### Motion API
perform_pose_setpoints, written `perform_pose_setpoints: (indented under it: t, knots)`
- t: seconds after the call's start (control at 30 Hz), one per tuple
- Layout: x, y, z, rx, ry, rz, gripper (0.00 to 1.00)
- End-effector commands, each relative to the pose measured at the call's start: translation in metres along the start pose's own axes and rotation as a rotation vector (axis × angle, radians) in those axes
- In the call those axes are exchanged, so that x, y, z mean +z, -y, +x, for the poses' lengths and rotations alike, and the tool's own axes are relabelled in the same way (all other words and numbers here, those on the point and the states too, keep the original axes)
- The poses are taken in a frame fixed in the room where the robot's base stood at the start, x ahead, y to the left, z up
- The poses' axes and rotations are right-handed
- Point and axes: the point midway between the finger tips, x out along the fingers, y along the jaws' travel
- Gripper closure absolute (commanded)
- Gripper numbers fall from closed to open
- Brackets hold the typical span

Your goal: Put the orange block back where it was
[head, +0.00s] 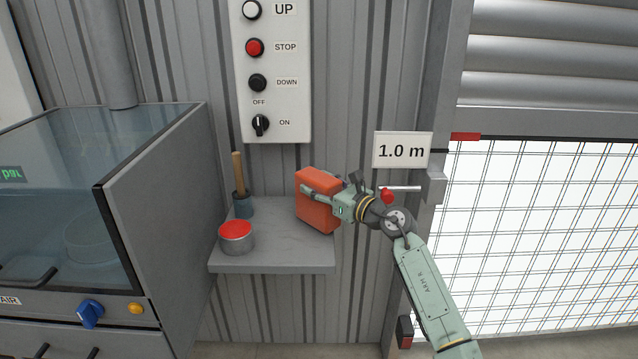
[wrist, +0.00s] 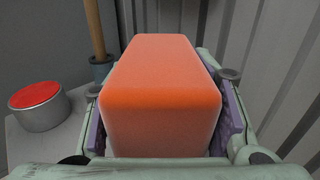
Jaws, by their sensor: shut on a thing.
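The orange block (head: 316,212) is upright at the right end of a small grey wall shelf (head: 270,260). My gripper (head: 322,196) comes from the right and is shut on the block. In the wrist view the block (wrist: 160,95) fills the middle, with a purple finger pad on each side of it. The block's lower end is close to the shelf top; I cannot tell whether it touches.
A tin with a red top (head: 236,238) and a blue-grey cup with a wooden handle (head: 241,200) stand on the shelf's left part. A grey machine (head: 165,200) is to the left. A button panel (head: 275,75) and a "1.0 m" sign (head: 402,150) are above.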

Motion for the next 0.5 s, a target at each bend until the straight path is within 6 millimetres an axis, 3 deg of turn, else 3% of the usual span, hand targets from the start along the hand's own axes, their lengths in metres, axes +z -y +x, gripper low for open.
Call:
perform_pose_setpoints:
  t: [0.37, 0.4, 0.5]
  knots:
    - [-0.0059, 0.0, -0.0004, 0.0, 0.001, -0.002, 0.86]
    - [-0.0061, -0.0001, -0.0003, 0.0, 0.001, -0.002, 0.5]
    - [-0.0049, -0.0001, -0.0003, 0.0, 0.0, -0.002, 0.43]
